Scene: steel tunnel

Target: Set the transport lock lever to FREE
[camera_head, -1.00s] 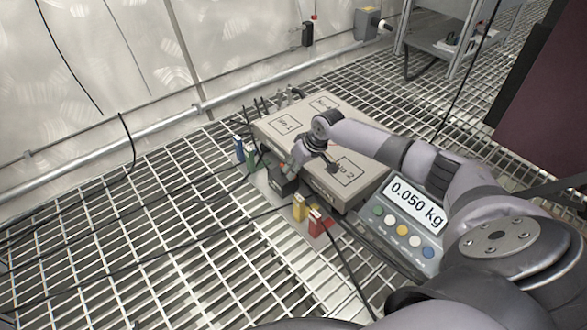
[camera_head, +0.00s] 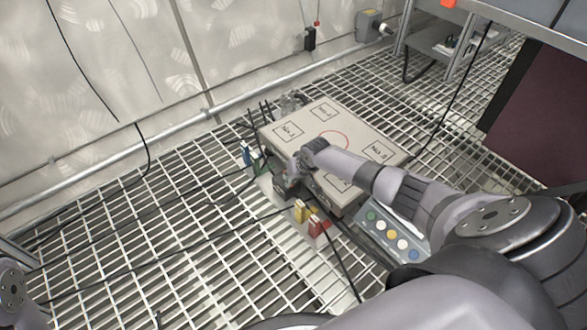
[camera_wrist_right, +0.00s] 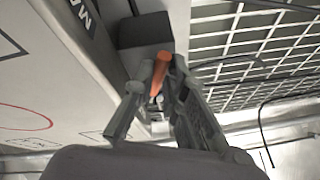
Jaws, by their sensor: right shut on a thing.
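The transport lock lever (camera_wrist_right: 159,72) shows in the right wrist view as a short orange handle. It stands against a dark block (camera_wrist_right: 144,31) on the side of a grey-beige flat platform (camera_wrist_right: 60,75). My right gripper (camera_wrist_right: 158,88) is shut on the lever, with one finger on each side of it. In the head view my right gripper (camera_head: 285,188) is at the platform's near left side, and its wrist hides the lever there. Any FREE marking cannot be read. My left gripper is out of view.
The platform (camera_head: 345,125) carries numbered squares and a red circle. Yellow (camera_head: 302,211) and red (camera_head: 318,225) blocks stand before it, a blue one (camera_head: 246,153) to the left. A button panel (camera_head: 385,237) lies under my right arm. Cables cross the grating (camera_head: 150,240).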

